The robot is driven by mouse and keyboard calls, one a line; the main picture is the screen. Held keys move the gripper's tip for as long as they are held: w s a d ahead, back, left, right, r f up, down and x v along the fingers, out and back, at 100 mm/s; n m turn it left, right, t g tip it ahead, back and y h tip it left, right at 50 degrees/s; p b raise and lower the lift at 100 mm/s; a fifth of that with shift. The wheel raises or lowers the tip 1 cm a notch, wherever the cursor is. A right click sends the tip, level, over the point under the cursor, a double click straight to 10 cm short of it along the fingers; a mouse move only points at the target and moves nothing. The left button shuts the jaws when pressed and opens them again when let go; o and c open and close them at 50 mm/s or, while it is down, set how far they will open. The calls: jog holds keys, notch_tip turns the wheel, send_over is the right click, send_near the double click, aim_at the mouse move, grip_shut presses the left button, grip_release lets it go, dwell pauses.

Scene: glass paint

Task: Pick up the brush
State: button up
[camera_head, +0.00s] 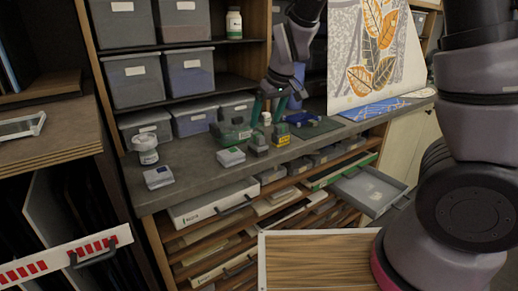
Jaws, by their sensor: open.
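My gripper (267,116) points down over the grey counter (190,180) in the middle of the view. Its two green fingers are apart, just above or among the small items there. A small pale item (266,119) shows between or behind the fingertips; I cannot tell whether it is the brush or whether the fingers touch it. No brush can be made out clearly elsewhere on the counter.
Small tubs and blocks crowd around the gripper, with a white jar (146,149) to the left. Lidded grey bins (133,80) fill the shelves behind. A drawer (370,190) stands open below the counter. A leaf-patterned panel (375,50) stands at right.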

aim_at(256, 142)
jog(key=x, duration=0.6)
jog(key=shift+a+f, duration=0.1)
jog(key=shift+a, duration=0.05)
jog(key=x, duration=0.5)
jog(key=shift+a, duration=0.25)
grip_shut()
